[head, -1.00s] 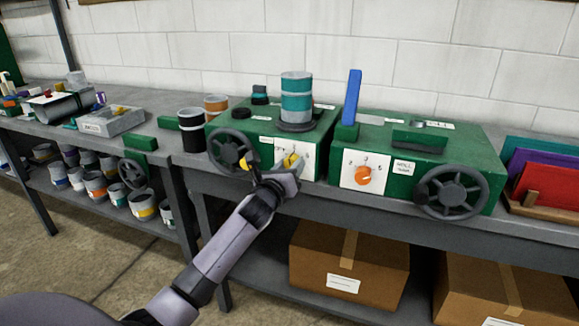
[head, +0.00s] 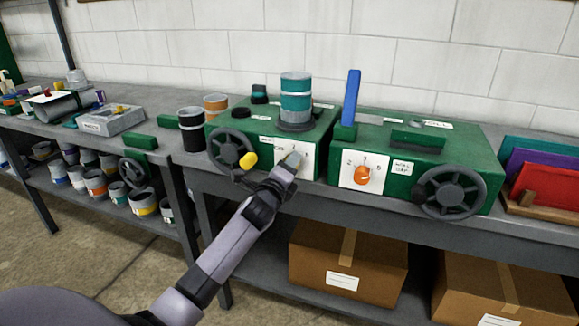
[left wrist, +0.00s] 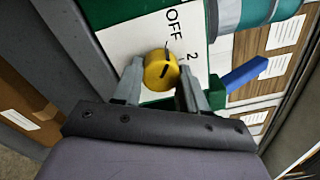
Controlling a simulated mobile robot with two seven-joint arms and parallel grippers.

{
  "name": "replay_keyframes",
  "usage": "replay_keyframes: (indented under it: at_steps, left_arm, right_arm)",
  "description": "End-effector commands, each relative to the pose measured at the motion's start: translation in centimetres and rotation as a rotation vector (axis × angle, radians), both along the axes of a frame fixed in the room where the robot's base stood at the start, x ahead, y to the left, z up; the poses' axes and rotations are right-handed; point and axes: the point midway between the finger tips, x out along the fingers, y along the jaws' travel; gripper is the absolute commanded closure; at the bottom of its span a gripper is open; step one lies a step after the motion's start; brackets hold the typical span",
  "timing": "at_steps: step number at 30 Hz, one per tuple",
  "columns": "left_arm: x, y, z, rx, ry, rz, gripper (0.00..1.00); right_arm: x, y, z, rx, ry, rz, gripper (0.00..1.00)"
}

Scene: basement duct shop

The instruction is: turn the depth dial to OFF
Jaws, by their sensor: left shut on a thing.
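A yellow dial (left wrist: 160,70) with a dark pointer line sits on a white plate (left wrist: 125,45) marked OFF and 2 in the left wrist view. My left gripper (left wrist: 159,84) is shut on the yellow dial, a finger on either side. In the head view my left gripper (head: 292,160) is at the front of the left green machine (head: 262,128) and hides the dial. I cannot read a depth label. My right gripper is not in view.
A dark handwheel with a yellow handle (head: 249,160) is just left of my gripper. The right green machine (head: 465,150) has an orange dial (head: 362,175) and another handwheel (head: 450,191). A teal-banded cylinder (head: 296,92) stands on the left machine. Cardboard boxes (head: 310,250) sit below.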

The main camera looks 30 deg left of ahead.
Motion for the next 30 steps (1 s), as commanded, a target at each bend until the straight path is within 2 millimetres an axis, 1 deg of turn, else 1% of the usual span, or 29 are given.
replay_keyframes:
  at_steps: [3, 9, 23, 24, 25, 26, 30]
  left_arm:
    - [-0.02, -0.06, -0.08, -0.048, -0.010, 0.000, 0.89]
    - [-0.01, -0.07, -0.09, -0.091, -0.020, -0.001, 0.89]
    - [-0.01, -0.08, -0.09, -0.105, -0.023, -0.001, 0.89]
    - [-0.01, -0.08, -0.09, -0.105, -0.023, -0.001, 0.48]
    - [-0.01, -0.07, -0.09, -0.105, -0.023, -0.001, 0.39]
    - [-0.01, -0.08, -0.08, -0.104, -0.023, -0.001, 0.33]
    - [-0.01, -0.05, -0.06, -0.102, -0.024, -0.001, 0.33]
  right_arm:
    - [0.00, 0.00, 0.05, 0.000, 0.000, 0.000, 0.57]
    - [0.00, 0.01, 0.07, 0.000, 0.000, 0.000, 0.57]
    - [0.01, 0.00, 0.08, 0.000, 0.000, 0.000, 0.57]
    - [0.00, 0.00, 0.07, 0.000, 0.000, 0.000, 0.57]
    - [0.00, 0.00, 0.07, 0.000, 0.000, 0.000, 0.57]
    - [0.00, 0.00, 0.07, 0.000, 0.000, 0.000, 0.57]
    - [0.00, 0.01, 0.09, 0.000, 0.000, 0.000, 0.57]
